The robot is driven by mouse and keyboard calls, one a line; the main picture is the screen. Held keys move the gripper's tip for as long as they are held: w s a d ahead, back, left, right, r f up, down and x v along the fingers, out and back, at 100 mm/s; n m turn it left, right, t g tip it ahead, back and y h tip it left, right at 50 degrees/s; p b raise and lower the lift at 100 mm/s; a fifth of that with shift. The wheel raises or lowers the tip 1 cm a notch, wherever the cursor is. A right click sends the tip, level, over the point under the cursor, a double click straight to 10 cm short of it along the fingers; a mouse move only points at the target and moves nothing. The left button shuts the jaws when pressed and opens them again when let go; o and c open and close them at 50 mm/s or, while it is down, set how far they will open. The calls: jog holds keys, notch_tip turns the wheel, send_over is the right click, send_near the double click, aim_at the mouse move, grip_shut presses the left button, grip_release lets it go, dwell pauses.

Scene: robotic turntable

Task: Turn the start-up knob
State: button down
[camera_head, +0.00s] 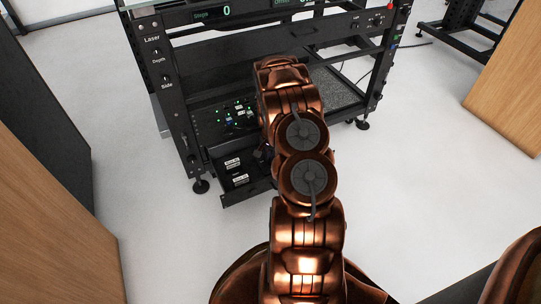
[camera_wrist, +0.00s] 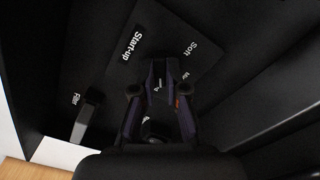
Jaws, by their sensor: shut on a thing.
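The start-up knob (camera_wrist: 158,86) is dark and mostly hidden between my fingers, with a small light mark showing. It sits on a black panel with a white "Start-up" label (camera_wrist: 133,43) and a "Soft" label beside it. My gripper (camera_wrist: 160,75) is shut on the knob in the wrist view, its two dark fingers on either side. In the head view my arm covers most of the gripper and the knob. The low drawer panel (camera_head: 236,176) with several white labels shows just left of my arm.
The black rack (camera_head: 175,90) stands above the drawer, with a lit panel (camera_head: 236,118) inside. Wooden-edged cabinets (camera_head: 50,240) flank both sides. The pale floor is clear.

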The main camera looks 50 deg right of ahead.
jog(key=shift+m, duration=0.6)
jog(key=c, duration=1.2)
grip_release()
jog(key=shift+r, duration=0.1)
notch_tip(320, 180, up, 12)
